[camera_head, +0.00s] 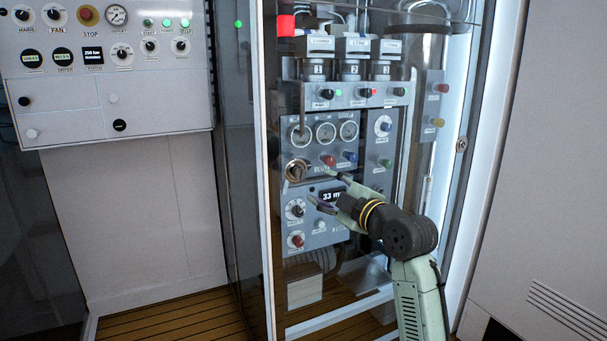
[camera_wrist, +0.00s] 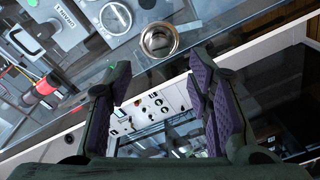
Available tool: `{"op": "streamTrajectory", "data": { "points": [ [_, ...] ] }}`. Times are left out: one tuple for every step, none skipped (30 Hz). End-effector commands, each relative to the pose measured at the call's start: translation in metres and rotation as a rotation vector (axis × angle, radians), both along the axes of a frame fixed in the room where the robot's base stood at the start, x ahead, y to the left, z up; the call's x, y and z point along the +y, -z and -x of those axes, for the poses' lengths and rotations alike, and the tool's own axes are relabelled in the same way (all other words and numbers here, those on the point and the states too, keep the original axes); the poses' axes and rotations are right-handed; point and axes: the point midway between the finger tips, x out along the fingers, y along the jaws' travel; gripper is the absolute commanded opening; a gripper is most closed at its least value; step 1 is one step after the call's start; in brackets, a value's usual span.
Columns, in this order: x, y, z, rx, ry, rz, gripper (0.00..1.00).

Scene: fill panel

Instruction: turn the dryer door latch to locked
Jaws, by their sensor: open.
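A round metal ring fitting (camera_head: 297,170) sits near the left edge of the glass-fronted cabinet and looks like the door latch. It also shows in the wrist view (camera_wrist: 159,40) as a bright metal cup just beyond the fingers. Which way it is turned is hard to tell. My gripper (camera_head: 325,189) is open and empty, to the right of and a little below the ring in the head view. In the wrist view its two purple-padded fingers (camera_wrist: 160,80) stand apart below the ring, with nothing between them. I see no contact with the ring.
The cabinet's grey panel (camera_head: 330,235) carries gauges, knobs and a small display close to my gripper. A metal frame post (camera_head: 268,260) runs along the cabinet's left side. A white control panel (camera_head: 160,100) hangs at the left, with clear floor below.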

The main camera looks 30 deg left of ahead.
Motion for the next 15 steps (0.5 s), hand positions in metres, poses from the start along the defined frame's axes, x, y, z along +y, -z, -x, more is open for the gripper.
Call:
{"op": "streamTrajectory", "data": {
  "points": [
    [0.007,-0.002,-0.002,0.001,-0.003,0.001,0.46],
    [0.012,-0.002,-0.003,0.000,-0.004,0.000,0.46],
    [0.018,-0.002,-0.006,0.001,-0.004,-0.001,0.46],
    [0.024,-0.003,-0.008,0.000,-0.004,0.000,0.46],
    [0.029,-0.003,-0.011,0.000,-0.004,0.000,0.46],
    [0.036,-0.003,-0.014,0.001,-0.004,0.000,0.46],
    [0.042,-0.003,-0.017,0.002,-0.004,0.000,0.46],
    [0.047,-0.003,-0.019,0.002,-0.003,-0.001,0.46],
    [0.054,-0.003,-0.023,0.002,-0.004,-0.001,0.46],
    [0.059,-0.003,-0.025,0.000,-0.004,-0.001,0.46],
    [0.063,-0.003,-0.028,0.000,-0.003,-0.002,0.46],
    [0.069,-0.003,-0.030,-0.001,-0.003,-0.001,0.46],
    [0.073,-0.003,-0.032,0.000,-0.002,-0.001,0.46],
    [0.077,-0.003,-0.034,0.000,-0.002,-0.003,0.46],
    [0.081,-0.002,-0.037,0.001,-0.001,-0.003,0.46]
  ]
}}
